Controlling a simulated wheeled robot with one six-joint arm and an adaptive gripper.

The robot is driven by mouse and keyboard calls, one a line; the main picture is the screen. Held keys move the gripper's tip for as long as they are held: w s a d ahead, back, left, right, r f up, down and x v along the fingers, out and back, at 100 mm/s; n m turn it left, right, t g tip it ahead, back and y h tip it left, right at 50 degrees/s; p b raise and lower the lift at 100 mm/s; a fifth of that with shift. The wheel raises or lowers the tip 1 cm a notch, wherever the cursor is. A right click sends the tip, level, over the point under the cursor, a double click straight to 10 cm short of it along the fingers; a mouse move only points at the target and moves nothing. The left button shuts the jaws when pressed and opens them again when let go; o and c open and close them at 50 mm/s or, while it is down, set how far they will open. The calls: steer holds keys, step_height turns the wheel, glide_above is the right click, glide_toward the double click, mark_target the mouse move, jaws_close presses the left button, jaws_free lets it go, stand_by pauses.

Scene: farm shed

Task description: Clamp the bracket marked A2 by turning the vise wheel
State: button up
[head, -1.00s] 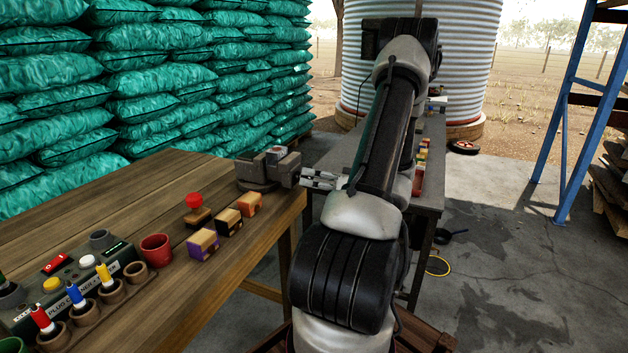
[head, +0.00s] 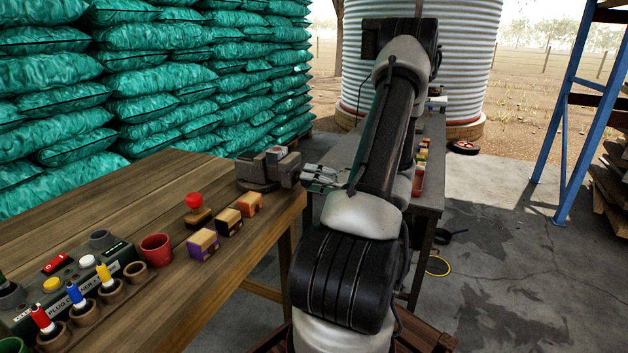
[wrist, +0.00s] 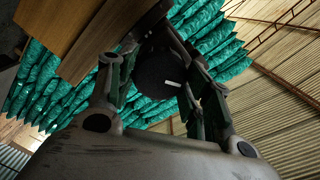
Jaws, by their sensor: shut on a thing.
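The grey vise (head: 258,172) stands at the far right corner of the wooden bench. A pale grey block (head: 275,154) sits at the vise's jaws; I cannot read any A2 mark on it. My gripper (head: 312,176) reaches the vise's right side from the right. In the wrist view, my gripper (wrist: 165,85) has its fingers on either side of the dark round vise wheel (wrist: 160,72), shut on it. The wheel bears a short white mark. The wheel is mostly hidden by the gripper in the head view.
Several small blocks, including a purple-sided one (head: 203,244) and an orange one (head: 250,204), lie on the wooden bench (head: 110,205) near a red button (head: 194,200) and a red cup (head: 156,249). A grey table (head: 430,190) stands behind my arm. Teal sacks (head: 150,80) are stacked behind the bench.

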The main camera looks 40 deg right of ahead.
steer(key=m, duration=2.4)
steer(key=shift+m, duration=0.3)
steer(key=o, duration=1.2)
steer(key=shift+s, duration=0.1)
